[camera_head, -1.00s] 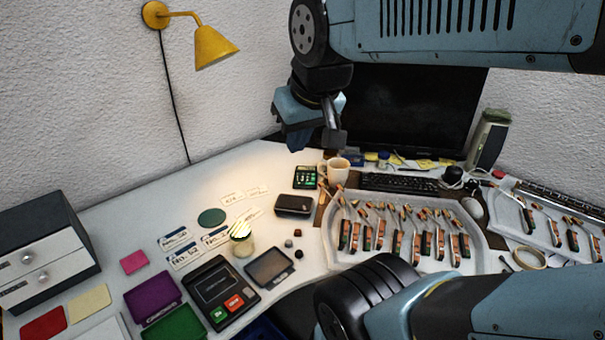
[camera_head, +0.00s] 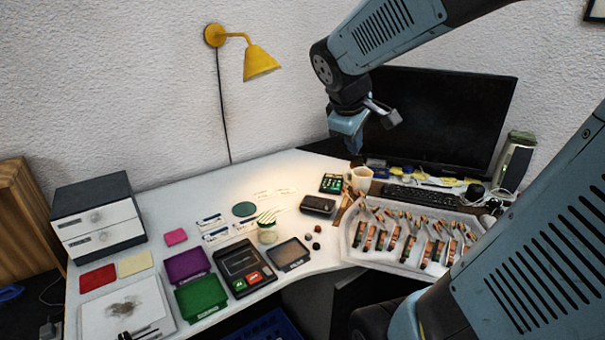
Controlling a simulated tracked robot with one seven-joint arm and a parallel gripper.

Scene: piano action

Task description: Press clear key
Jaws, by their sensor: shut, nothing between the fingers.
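A black device (camera_head: 238,262) with a dark screen lies on the white desk. It has a red key (camera_head: 254,277) and a green key (camera_head: 239,284) near its front edge; their labels are too small to read. A small dark-green calculator-like pad (camera_head: 331,183) with light keys lies further back, beside the mug. Its single keys cannot be told apart. My gripper (camera_head: 355,149) is shut and empty. It hangs above the back of the desk, in front of the monitor, apart from both keyed devices. Its fingertips are small and partly dark.
Purple (camera_head: 187,265) and green (camera_head: 201,298) trays lie left. A mug (camera_head: 359,179), a black case (camera_head: 318,205) and a tray of piano parts (camera_head: 352,251) stand further right.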

